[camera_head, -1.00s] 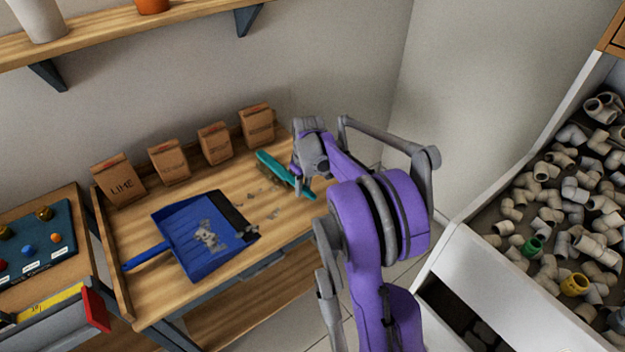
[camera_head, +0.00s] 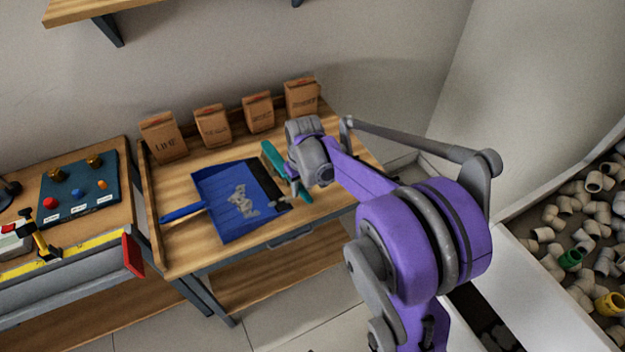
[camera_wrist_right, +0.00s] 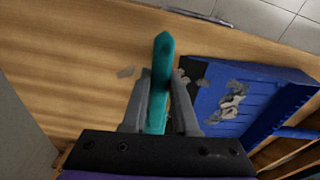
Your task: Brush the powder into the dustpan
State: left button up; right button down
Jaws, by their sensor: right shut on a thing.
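A blue dustpan (camera_head: 226,219) lies on the wooden workbench (camera_head: 188,250), its handle to the left and its dark lip to the right. Grey powder (camera_head: 243,200) lies in a clump inside it; the powder also shows in the right wrist view (camera_wrist_right: 232,98). My right gripper (camera_wrist_right: 158,100) is shut on a teal brush (camera_wrist_right: 162,55), beside the dustpan's dark lip. The brush (camera_head: 270,155) is partly hidden by the gripper in the head view. My left gripper is not in view.
Several brown paper bags (camera_head: 212,127) stand along the bench's back edge. A side table with a dark panel (camera_head: 80,187) and tools is at the left. A bin of pipe fittings (camera_head: 575,215) is at the right.

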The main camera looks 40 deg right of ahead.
jog(key=a, duration=0.2)
jog(key=s+a, duration=0.1)
jog(key=shift+s+a, duration=0.2)
jog(key=shift+a, duration=0.15)
jog(key=a, duration=0.3)
jog(key=w+a, duration=0.1)
jog(key=a, duration=0.5)
jog(key=shift+w+r, duration=0.2)
jog(key=shift+r, duration=0.1)
pick_arm(q)
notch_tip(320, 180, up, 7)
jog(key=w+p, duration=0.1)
jog(key=p, duration=0.4)
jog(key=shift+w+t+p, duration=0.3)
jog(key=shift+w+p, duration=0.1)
pick_arm(e)
jog(key=d+r, duration=0.5)
jog(key=r, duration=0.4)
jog(key=shift+s+d, duration=0.3)
jog(key=shift+s, duration=0.05)
